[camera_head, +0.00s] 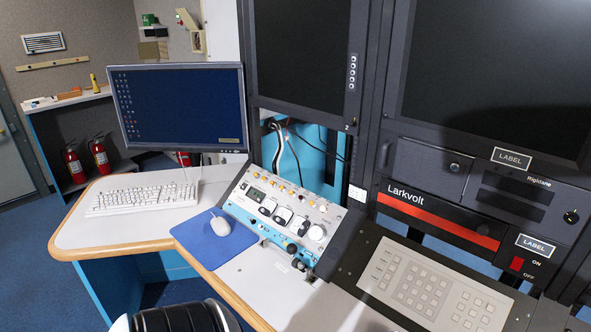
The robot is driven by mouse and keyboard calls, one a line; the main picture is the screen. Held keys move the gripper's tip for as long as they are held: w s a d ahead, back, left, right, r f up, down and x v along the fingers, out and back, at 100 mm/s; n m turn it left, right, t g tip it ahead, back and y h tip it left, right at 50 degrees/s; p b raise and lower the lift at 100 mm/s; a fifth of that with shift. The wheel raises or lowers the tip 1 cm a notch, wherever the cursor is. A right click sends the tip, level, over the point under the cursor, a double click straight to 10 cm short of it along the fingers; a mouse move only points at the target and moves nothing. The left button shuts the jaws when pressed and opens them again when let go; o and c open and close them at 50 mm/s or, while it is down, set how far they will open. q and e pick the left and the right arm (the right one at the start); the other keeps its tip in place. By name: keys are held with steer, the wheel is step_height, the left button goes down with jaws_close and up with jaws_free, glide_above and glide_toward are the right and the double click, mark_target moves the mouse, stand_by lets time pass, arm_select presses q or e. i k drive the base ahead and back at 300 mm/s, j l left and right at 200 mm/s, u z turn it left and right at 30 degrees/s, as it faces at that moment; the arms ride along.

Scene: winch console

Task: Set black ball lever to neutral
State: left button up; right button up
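The winch console panel (262,222) is a light, sloped panel with dials, switches and knobs, in the middle of the head view. A small black ball (291,248) shows near its lower right edge and looks like the black ball lever. Its shaft and exact tilt are too small to make out. More small dark round parts (299,265) sit just below it, and I cannot tell whether they belong to the same lever. Neither of my grippers shows in this view.
A blue mouse pad (208,249) with a white mouse (220,226) lies left of the panel. A keyboard (145,198) and monitor (180,110) stand farther left. A sloped keypad panel (425,290) is at right. The white desk surface (255,288) in front is mostly clear.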

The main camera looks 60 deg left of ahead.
mark_target(292, 249)
steer(key=u, duration=1.95)
